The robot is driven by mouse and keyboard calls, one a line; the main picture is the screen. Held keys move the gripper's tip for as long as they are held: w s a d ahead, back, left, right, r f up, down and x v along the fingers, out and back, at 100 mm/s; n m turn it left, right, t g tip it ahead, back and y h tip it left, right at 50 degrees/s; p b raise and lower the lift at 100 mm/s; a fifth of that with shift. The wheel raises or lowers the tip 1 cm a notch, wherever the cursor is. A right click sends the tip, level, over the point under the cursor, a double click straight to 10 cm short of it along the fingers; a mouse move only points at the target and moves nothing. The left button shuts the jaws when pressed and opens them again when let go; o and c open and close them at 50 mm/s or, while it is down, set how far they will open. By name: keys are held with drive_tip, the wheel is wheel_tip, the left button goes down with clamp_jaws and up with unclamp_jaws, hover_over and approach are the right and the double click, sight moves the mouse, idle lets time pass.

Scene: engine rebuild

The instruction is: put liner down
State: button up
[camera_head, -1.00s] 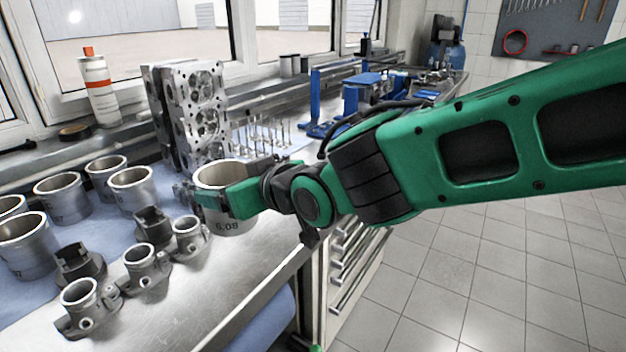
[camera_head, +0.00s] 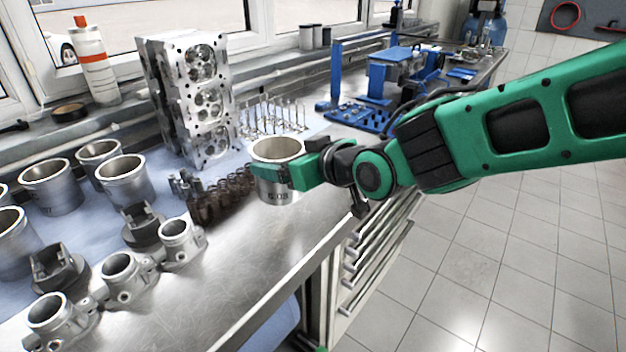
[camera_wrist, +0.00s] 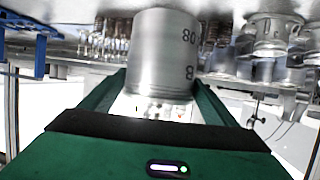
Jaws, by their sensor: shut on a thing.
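The liner (camera_head: 277,186) is a silver metal cylinder with an open top and dark markings on its side. In the head view it stands upright at the front edge of the metal workbench (camera_head: 240,262). My gripper (camera_head: 286,176) is shut on it from the right. In the wrist view the liner (camera_wrist: 163,52) sits between my green fingers and shows inverted. I cannot tell whether its base touches the bench.
Dark springs (camera_head: 222,197) stand just left of the liner. Cast housings (camera_head: 122,272) and several other liners (camera_head: 52,187) are farther left. A cylinder head (camera_head: 205,100) and valves (camera_head: 272,118) stand behind. A blue fixture (camera_head: 365,117) is at back right. Bare bench lies in front.

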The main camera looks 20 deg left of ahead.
drive_tip(key=shift+w+d+f, duration=0.6)
drive_tip(key=shift+w+f, duration=0.1)
drive_tip(key=shift+f, duration=0.5)
drive_tip(key=shift+w+d+f, duration=0.6)
drive_tip(key=shift+w+f, duration=0.1)
drive_tip(key=shift+f, duration=0.55)
drive_tip(key=shift+w+d+f, duration=0.6)
drive_tip(key=shift+w+f, duration=0.1)
drive_tip(key=shift+f, duration=0.5)
drive_tip(key=shift+f, duration=0.1)
drive_tip(key=o, duration=1.4)
drive_tip(key=shift+c, duration=0.2)
drive_tip(key=shift+d, duration=0.1)
drive_tip(key=v, duration=1.2)
